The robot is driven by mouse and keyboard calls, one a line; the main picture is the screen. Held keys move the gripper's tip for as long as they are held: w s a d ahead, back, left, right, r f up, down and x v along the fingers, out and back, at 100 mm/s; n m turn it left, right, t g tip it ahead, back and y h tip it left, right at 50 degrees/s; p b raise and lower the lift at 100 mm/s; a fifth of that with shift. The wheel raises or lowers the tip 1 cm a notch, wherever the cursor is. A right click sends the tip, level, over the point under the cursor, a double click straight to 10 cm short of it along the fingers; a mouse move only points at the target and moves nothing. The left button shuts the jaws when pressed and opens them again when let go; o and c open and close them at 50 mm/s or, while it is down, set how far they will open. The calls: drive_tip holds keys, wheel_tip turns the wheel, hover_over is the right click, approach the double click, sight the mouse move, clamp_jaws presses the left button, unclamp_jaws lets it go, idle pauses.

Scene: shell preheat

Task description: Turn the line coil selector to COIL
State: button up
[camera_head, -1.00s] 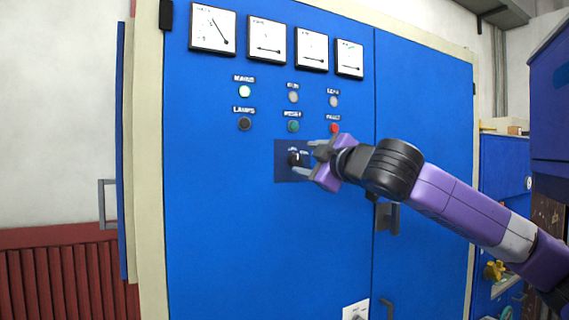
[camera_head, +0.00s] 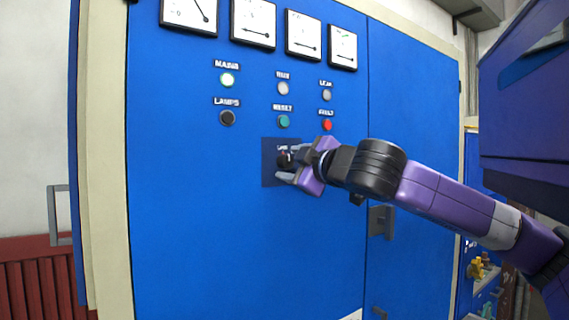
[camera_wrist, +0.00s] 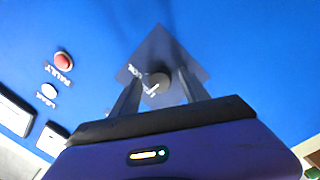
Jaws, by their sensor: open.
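The line coil selector is a dark knob (camera_head: 284,160) on a dark blue square plate (camera_head: 268,178) on the blue cabinet door. In the wrist view the knob (camera_wrist: 156,83) shows as a round grey end between my two fingers, with the plate (camera_wrist: 165,48) around it. My gripper (camera_head: 289,164) is open at the selector, with a finger on either side of the knob. I cannot tell whether the fingers touch it. The labels on the plate are too small and partly hidden, so the selector's setting cannot be read.
Above the plate are the red FAULT button (camera_head: 327,125), green RESET button (camera_head: 284,121) and dark LAMPS button (camera_head: 227,118). The lit MAINS lamp (camera_head: 228,80) and several dial meters sit higher. A door handle (camera_head: 381,222) is below my arm. The door below the plate is clear.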

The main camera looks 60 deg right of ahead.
drive_tip(key=shift+w, duration=0.1)
clamp_jaws()
